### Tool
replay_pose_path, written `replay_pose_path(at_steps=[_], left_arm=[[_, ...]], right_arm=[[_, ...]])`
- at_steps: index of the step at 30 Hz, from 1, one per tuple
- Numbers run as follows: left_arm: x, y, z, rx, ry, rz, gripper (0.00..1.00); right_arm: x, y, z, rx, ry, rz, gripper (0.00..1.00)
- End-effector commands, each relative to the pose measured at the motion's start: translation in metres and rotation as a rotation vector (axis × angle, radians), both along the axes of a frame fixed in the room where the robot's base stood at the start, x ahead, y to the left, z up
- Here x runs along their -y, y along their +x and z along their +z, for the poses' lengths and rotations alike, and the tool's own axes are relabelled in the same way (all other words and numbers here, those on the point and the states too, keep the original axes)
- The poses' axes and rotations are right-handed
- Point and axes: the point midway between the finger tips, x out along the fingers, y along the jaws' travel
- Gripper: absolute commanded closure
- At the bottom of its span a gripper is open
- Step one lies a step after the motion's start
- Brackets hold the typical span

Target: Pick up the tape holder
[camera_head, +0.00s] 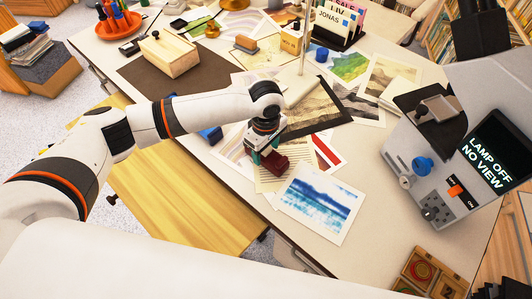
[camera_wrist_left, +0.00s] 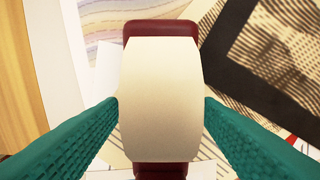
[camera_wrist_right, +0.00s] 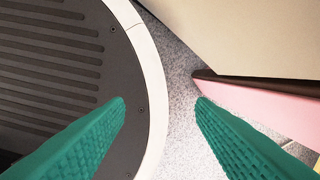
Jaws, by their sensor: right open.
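The tape holder (camera_head: 271,163) is dark red and stands on papers near the table's front edge. In the left wrist view the tape holder (camera_wrist_left: 160,28) shows dark red ends with a broad cream part between them. My left gripper (camera_head: 262,150) is over it, pointing down. Its green fingers (camera_wrist_left: 162,103) are spread, one on each side of the cream part; whether they touch it cannot be told. My right gripper (camera_wrist_right: 160,100) is open and empty, in the right wrist view only.
A blue watercolour print (camera_head: 318,204) lies just right of the holder. A dark-framed print (camera_head: 318,108) and a thin upright post (camera_head: 305,40) are behind it. A grey machine (camera_head: 440,160) stands at the right. A wooden box (camera_head: 170,52) is at the back left.

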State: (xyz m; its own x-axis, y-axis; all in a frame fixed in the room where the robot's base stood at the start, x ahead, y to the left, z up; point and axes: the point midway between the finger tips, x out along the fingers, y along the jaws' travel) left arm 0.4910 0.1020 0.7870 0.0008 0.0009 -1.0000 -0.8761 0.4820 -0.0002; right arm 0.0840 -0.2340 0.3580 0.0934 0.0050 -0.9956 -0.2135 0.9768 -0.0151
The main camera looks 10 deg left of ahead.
Motion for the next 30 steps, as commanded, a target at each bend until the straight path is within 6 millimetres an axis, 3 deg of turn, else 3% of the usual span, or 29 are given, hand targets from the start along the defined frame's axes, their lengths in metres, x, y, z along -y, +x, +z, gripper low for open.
replay_pose_path(at_steps=[1,9,19,30], left_arm=[[0.000,0.000,0.000,0.000,0.000,0.000,0.50],[0.001,0.000,0.001,0.001,-0.002,0.000,0.92],[0.001,0.001,0.012,0.003,-0.004,0.000,0.92],[0.001,0.001,0.081,0.004,-0.003,-0.001,0.92]], right_arm=[[0.000,0.000,0.000,0.000,0.000,0.000,0.50],[0.000,0.000,0.000,-0.001,0.000,0.000,0.50],[0.000,0.000,0.001,-0.002,0.000,-0.001,0.50],[0.001,-0.001,0.005,-0.002,0.000,-0.001,0.50]])
